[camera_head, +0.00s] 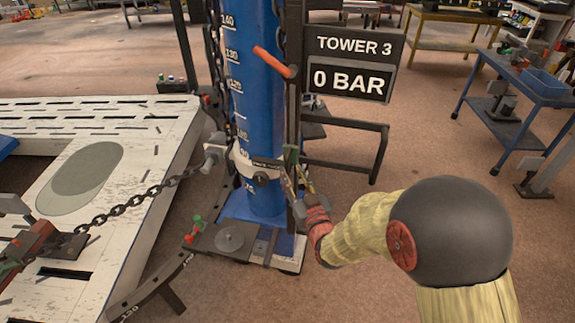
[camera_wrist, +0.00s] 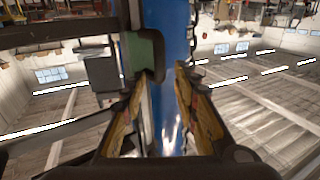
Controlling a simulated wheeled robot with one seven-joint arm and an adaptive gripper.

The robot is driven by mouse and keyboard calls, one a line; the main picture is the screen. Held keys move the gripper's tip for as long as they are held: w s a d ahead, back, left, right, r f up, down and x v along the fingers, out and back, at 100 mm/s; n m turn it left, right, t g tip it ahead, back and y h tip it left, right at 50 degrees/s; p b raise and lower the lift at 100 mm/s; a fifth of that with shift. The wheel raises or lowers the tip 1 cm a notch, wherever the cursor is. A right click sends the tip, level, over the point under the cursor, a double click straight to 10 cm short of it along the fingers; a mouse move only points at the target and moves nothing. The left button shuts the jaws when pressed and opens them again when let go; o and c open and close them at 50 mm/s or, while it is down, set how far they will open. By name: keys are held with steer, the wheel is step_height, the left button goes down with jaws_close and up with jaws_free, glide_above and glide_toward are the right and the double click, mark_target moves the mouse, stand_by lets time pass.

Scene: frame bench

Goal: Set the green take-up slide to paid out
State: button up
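The green take-up slide (camera_head: 291,154) is a small green block on the dark upright rail (camera_head: 294,95) beside the blue tower column. In the wrist view the green block (camera_wrist: 146,54) appears large, near my left-hand finger, with a dark frame around its edge. My gripper (camera_head: 297,178) is just below the block in the head view, pointing at the column. In the wrist view my gripper (camera_wrist: 155,65) is open, its two fingers apart with the block close to the left one. I cannot tell whether the finger touches it. No paid-out marking is legible.
The blue column (camera_head: 250,110) has a height scale and an orange lever (camera_head: 273,61). A chain (camera_head: 125,204) runs from the column's collar to the white slotted bench (camera_head: 165,130). A "TOWER 3, 0 BAR" sign (camera_head: 352,62) stands right.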

mark_target(288, 166)
steer(key=shift+x, duration=2.75)
steer(key=c, duration=0.3)
jaws_close()
